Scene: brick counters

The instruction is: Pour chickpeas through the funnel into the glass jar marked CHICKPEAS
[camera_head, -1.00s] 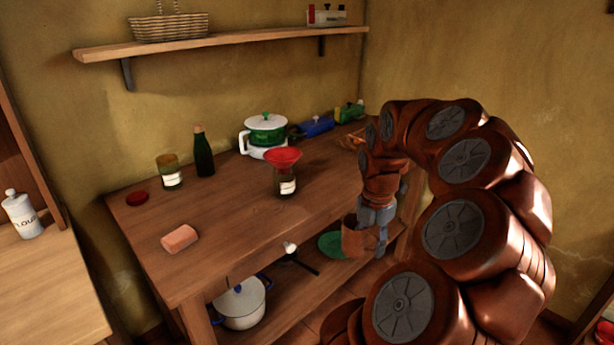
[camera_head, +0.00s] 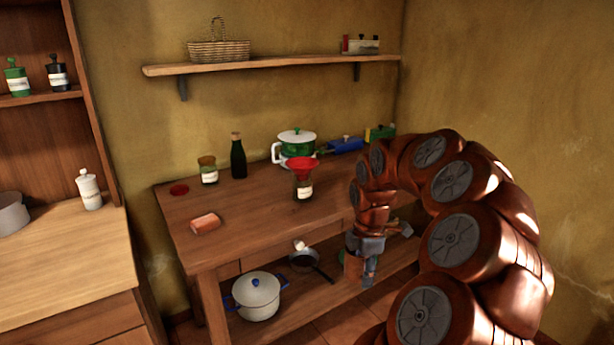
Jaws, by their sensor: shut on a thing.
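The red funnel (camera_head: 302,163) sits in the mouth of a glass jar (camera_head: 303,189) on the wooden counter. The jar has a pale label, too small to read. A second labelled glass jar (camera_head: 209,172) stands further left. My gripper (camera_head: 369,268) is at the counter's front right side, below the height of its top, and is shut on a brown cup (camera_head: 353,264). The cup looks upright and is partly hidden by the gripper. Its contents cannot be seen. It is to the right of and nearer than the funnel, well apart from it.
A dark bottle (camera_head: 238,159), white-and-green pot (camera_head: 296,150), red lid (camera_head: 179,190) and pinkish block (camera_head: 205,223) are on the counter. Below are a white pot (camera_head: 256,297) and a pan (camera_head: 304,259). A second counter (camera_head: 62,246) stands left. The counter's front middle is clear.

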